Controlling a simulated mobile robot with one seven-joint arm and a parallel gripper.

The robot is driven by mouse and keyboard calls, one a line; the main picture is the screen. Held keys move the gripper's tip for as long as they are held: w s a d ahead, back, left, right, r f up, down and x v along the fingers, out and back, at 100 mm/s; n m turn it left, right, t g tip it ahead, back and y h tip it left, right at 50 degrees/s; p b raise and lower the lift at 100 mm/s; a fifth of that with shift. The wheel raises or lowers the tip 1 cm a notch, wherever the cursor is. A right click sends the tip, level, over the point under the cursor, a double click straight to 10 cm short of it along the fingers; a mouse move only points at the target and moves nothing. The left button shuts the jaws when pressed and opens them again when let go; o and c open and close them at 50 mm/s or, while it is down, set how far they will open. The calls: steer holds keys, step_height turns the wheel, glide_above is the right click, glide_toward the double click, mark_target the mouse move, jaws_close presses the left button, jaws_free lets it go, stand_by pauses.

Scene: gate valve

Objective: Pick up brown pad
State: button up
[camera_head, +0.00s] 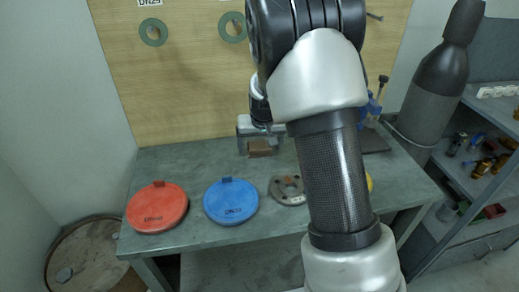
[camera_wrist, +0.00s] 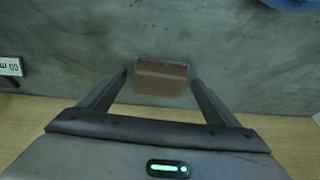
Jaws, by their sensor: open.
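The brown pad (camera_wrist: 162,78) is a small block on the grey-green bench, near its back edge in the head view (camera_head: 259,147). In the wrist view it lies between the fingertips of my gripper (camera_wrist: 158,80), with a gap showing on each side. My gripper is open, and its fingers straddle the pad without visible contact. I cannot tell how far the fingertips are above the bench.
A red disc (camera_head: 157,207), a blue disc (camera_head: 231,202) and a grey flange (camera_head: 288,190) lie along the bench front. A wooden board (camera_head: 180,90) stands behind the bench. A dark cylinder (camera_head: 437,80) and a shelf (camera_head: 480,150) stand at the right.

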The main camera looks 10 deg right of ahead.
mark_target(260, 146)
steer(key=c, duration=1.2)
steer(key=shift+o, duration=0.2)
step_height(260, 146, up, 10)
steer(key=p, duration=0.1)
